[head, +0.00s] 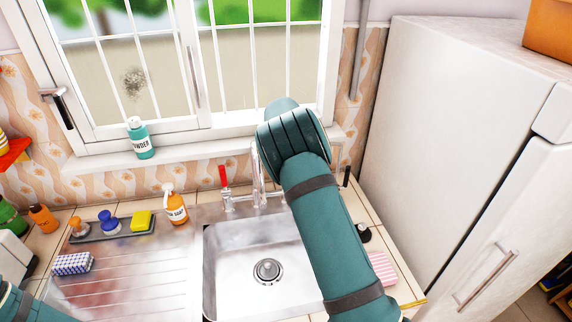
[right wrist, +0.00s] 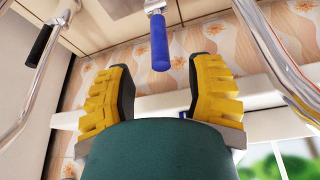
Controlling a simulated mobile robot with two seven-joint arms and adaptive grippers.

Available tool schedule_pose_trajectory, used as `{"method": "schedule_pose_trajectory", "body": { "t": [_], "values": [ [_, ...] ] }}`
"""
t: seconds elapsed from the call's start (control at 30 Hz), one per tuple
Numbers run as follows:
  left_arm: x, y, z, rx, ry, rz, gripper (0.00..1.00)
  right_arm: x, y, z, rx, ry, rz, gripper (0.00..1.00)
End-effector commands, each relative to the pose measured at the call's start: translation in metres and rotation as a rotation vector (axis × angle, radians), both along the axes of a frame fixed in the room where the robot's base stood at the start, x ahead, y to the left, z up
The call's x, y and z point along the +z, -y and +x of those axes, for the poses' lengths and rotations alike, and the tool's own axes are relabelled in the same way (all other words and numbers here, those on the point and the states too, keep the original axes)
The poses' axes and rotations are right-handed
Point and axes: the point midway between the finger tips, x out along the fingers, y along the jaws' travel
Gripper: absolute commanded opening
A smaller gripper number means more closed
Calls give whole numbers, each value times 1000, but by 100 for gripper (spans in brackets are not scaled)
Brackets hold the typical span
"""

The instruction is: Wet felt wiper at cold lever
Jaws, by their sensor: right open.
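My right gripper (right wrist: 160,78) is open, with yellow ribbed fingers spread apart. The blue lever (right wrist: 158,42) of the tap points into the gap between the fingertips in the right wrist view and shows no contact with them. In the head view my right arm hides this lever and the gripper. The tap's red lever (head: 223,177) stands left of the chrome spout (head: 261,178), above the steel sink (head: 215,262). I cannot tell which item is the felt wiper; a checkered blue-and-white block (head: 73,263) and a pink striped piece (head: 383,268) lie on the two sides. My left gripper is out of view.
A dark tray (head: 105,237) holds brushes and a yellow sponge (head: 142,220). An orange soap bottle (head: 176,207) stands by the sink, and a green powder bottle (head: 141,140) on the sill. A white fridge (head: 440,130) closes the right side. The sink basin looks empty.

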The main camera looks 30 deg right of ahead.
Motion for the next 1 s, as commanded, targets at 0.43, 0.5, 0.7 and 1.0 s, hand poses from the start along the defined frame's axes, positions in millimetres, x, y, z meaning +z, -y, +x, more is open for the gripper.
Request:
{"method": "schedule_pose_trajectory", "body": {
  "t": [0.43,0.5,0.7,1.0],
  "values": [
    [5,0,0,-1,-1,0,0,-59,11,22,-1,1,0,53],
    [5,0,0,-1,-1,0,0,-62,12,23,-2,1,0,53],
    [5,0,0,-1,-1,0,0,-63,12,24,-1,1,1,53],
    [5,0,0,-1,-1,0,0,-63,12,24,-1,1,1,0]
  ]
}}
